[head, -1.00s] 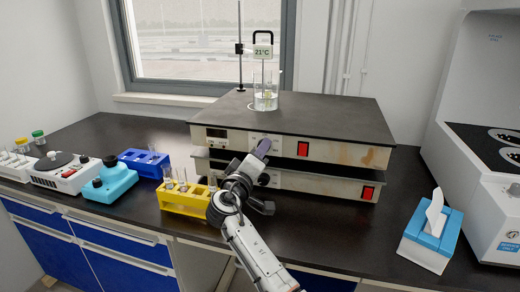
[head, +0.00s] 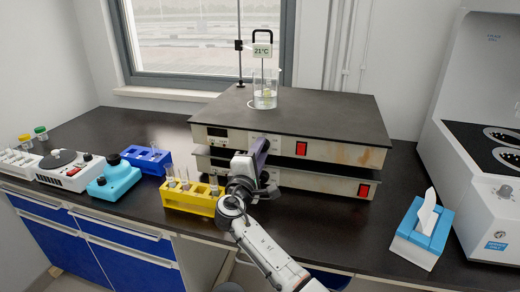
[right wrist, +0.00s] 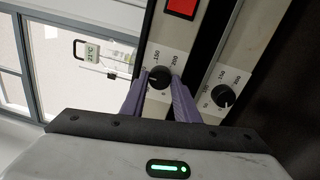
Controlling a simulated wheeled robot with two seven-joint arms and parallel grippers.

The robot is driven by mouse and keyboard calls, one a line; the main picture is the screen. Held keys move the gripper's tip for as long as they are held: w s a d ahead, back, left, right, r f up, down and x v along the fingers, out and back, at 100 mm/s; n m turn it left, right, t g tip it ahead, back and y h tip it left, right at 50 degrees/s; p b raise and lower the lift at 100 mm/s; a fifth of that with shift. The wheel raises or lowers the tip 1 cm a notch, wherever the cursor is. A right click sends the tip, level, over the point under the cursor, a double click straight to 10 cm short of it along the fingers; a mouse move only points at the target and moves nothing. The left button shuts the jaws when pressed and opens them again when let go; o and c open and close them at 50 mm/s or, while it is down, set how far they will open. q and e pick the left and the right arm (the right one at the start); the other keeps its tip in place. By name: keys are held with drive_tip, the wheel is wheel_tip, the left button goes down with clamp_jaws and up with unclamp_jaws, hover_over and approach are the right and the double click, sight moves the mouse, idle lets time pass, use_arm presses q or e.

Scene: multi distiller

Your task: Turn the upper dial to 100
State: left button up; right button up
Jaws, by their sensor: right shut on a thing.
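The upper dial (right wrist: 159,78) is a black round knob on the front of the upper of two stacked hot plates (head: 340,151). My right gripper (right wrist: 160,76) has its purple fingers on both sides of this knob and is shut on it. In the head view the right gripper (head: 259,150) hides the upper dial. Numbers 150 and 200 show beside the knob in the right wrist view; its exact setting is not clear. The lower dial (right wrist: 222,96), on the lower plate (head: 325,182), stands apart from the fingers. My left gripper is not in view.
A beaker (head: 265,90) with a thermometer reading 21°C stands on the upper plate by a metal rod. A yellow tube rack (head: 190,201) is close to the left of my right gripper. A tissue box (head: 420,236) stands at right.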

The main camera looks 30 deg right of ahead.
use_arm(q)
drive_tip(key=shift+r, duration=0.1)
use_arm(e)
drive_tip(key=shift+f, duration=0.1)
idle(0.3)
drive_tip(key=o, duration=1)
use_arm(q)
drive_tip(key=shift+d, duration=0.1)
use_arm(e)
drive_tip(key=shift+o, duration=0.2)
use_arm(q)
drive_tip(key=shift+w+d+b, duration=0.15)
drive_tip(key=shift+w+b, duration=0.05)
drive_tip(key=shift+b, duration=0.25)
use_arm(e)
drive_tip(key=v, duration=1)
drive_tip(key=shift+s+a, duration=0.15)
drive_tip(key=shift+s, duration=0.05)
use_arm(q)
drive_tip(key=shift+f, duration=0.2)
